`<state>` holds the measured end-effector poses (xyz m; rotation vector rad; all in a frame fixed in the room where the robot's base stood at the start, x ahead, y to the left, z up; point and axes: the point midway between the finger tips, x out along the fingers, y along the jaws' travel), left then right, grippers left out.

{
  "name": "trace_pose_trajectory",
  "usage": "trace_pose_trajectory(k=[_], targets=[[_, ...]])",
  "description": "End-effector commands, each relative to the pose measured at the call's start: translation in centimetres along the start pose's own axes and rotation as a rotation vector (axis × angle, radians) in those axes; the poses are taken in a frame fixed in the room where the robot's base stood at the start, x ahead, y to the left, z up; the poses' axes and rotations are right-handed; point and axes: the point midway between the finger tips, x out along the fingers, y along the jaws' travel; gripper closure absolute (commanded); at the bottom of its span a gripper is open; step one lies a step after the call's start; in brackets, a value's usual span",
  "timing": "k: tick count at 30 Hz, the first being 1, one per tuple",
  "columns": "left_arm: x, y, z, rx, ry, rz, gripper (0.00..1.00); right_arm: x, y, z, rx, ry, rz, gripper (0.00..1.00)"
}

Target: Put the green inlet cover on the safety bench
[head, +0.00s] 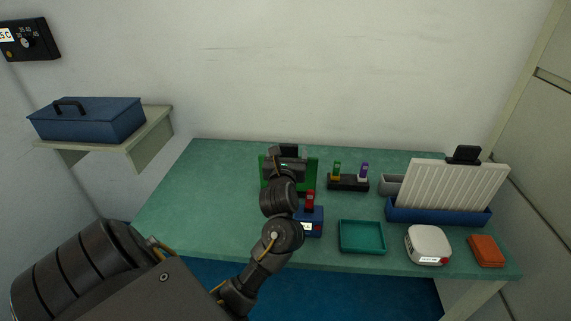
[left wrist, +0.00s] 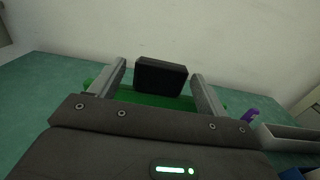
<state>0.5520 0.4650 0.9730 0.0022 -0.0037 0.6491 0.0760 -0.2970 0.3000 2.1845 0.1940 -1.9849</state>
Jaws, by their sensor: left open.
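The green inlet cover (head: 313,177) is a green panel with a black grip block (head: 289,149) at its top, at the back middle of the bench. It seems to stand upright; my left gripper hides its middle and its foot. The green-topped bench (head: 190,205) fills the middle of the head view. My left gripper (head: 287,160) is open at the cover. In the left wrist view, the black block (left wrist: 162,78) lies between the two spread fingers, with gaps at both sides, and the green panel (left wrist: 150,99) shows below it. My right gripper is not in view.
A red-handled blue device (head: 314,224) stands close to my left wrist. A black holder (head: 348,184), teal tray (head: 362,236), white box (head: 429,244), orange block (head: 487,251) and ribbed white panel (head: 455,185) in a blue base stand right. The bench's left part is clear.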

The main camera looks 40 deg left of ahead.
Motion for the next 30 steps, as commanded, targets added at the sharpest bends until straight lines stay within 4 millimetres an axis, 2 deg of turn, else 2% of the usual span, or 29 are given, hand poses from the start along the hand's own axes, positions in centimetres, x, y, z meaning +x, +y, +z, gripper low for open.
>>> trace_pose_trajectory(k=[9,15,21,30], targets=[[-6.9,-0.1,-0.4,-0.007,0.004,-0.002,0.24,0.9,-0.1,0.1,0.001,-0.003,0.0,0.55],[-10.0,-0.1,-0.3,-0.003,0.004,-0.002,0.24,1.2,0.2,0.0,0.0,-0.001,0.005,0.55],[-11.1,0.0,-0.2,-0.001,0.002,-0.001,0.24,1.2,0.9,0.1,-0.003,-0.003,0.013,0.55],[-11.2,0.0,-0.1,0.0,0.001,0.0,0.24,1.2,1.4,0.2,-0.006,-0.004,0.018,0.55]])
